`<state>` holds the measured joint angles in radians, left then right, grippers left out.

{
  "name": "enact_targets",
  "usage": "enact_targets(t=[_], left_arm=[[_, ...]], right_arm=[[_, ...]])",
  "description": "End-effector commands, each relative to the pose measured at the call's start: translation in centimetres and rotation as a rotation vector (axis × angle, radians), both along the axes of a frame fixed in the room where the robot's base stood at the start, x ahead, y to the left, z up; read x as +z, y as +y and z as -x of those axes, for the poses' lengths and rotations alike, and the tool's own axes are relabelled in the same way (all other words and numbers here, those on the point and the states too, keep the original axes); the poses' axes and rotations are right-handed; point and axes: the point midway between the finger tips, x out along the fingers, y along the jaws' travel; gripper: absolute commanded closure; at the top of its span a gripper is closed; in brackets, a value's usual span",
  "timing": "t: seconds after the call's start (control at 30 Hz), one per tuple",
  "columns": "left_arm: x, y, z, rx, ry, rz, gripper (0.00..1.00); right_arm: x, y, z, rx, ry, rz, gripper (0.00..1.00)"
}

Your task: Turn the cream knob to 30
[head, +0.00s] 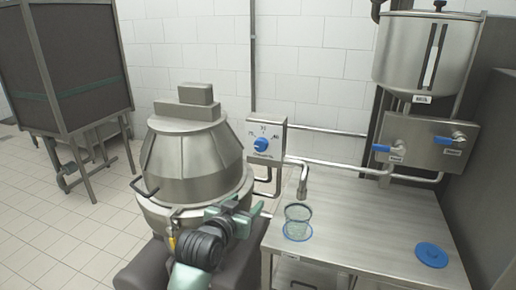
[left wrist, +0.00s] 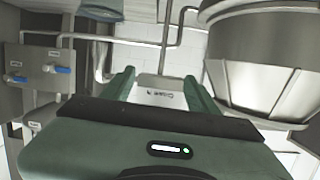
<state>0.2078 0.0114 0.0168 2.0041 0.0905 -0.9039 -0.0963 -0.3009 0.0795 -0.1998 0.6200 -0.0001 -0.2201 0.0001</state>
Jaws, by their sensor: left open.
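The cream knob (head: 261,144) is a blue dial on a pale panel (head: 277,134) on the wall side, right of the big steel kettle. Marks stand around it, too small to read surely, and its pointer direction is unclear. My left gripper (head: 243,208) is open and empty, below and a little left of the panel, apart from the knob. In the left wrist view its green fingers (left wrist: 160,80) stand apart, with the panel (left wrist: 158,88) and its upside-down label showing between them. The knob is hidden there. My right gripper is not in view.
The kettle (head: 188,165) stands close beside my left arm. A spout (head: 302,186) hangs over a clear cup (head: 298,213) on the steel table (head: 350,225). A blue lid (head: 431,254) lies at the table's right. A milk tank (head: 425,50) and blue-handled taps are at right.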

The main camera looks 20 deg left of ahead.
Motion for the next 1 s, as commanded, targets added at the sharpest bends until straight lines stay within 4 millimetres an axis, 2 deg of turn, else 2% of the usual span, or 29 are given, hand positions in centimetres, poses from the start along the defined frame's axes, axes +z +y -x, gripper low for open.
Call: enact_targets(t=[0.03, 0.1, 0.2, 0.27, 0.37, 0.7, 0.83, 1.0], left_arm=[[3.3, 0.3, -2.1, 0.007, -0.081, 0.013, 0.41], [6.6, 0.5, -3.9, 0.014, -0.165, 0.027, 0.41], [9.4, 0.8, -5.3, 0.019, -0.236, 0.038, 0.41], [10.2, 0.8, -5.8, 0.021, -0.256, 0.041, 0.41], [10.6, 0.9, -6.7, 0.022, -0.263, 0.042, 0.41], [10.5, 0.7, -11.9, 0.022, -0.26, 0.041, 0.41], [10.4, 0.6, -13.0, 0.022, -0.26, 0.04, 0.41], [10.3, 0.6, -13.4, 0.022, -0.259, 0.041, 0.41]], right_arm=[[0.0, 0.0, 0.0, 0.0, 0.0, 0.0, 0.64], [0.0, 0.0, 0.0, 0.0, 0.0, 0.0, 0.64], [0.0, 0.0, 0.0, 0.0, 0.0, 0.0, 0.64], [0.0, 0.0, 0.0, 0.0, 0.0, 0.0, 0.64], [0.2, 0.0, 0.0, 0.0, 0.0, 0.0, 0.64], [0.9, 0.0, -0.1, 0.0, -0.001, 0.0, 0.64], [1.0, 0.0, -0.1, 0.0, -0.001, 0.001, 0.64], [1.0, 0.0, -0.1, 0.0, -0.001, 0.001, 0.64]])
